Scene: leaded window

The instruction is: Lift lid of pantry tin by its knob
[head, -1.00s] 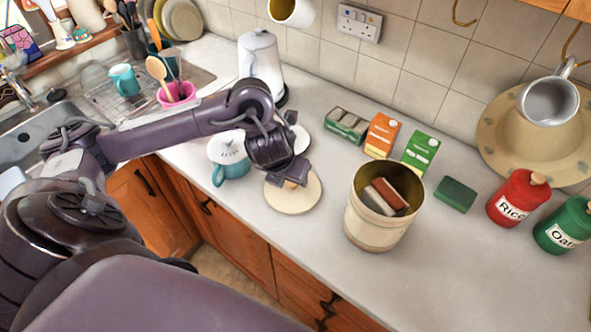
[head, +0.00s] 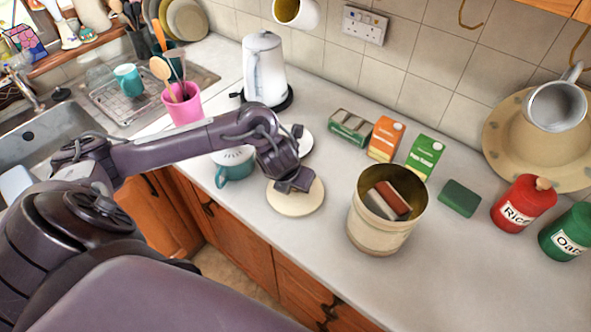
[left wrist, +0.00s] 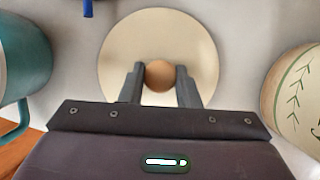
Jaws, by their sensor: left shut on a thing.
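The round cream lid (head: 298,207) lies flat, apparently on the counter, left of the pantry tin (head: 378,232). The tin stands upright and open, with a reddish-brown and a pale block inside. In the left wrist view, the lid (left wrist: 120,55) has a round brown wooden knob (left wrist: 159,74) at its centre. My left gripper (head: 293,187) is over the lid, pointing down. Its fingers (left wrist: 160,85) are on both sides of the knob, shut on it. In the head view, the gripper hides the knob. My right gripper is not in view.
A teal mug (head: 236,171) stands close left of the lid. A white kettle (head: 263,68), orange carton (head: 385,138), green carton (head: 425,156) and green block (head: 459,198) stand behind. Red (head: 522,203) and green (head: 567,232) canisters are right. Counter in front of these is clear.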

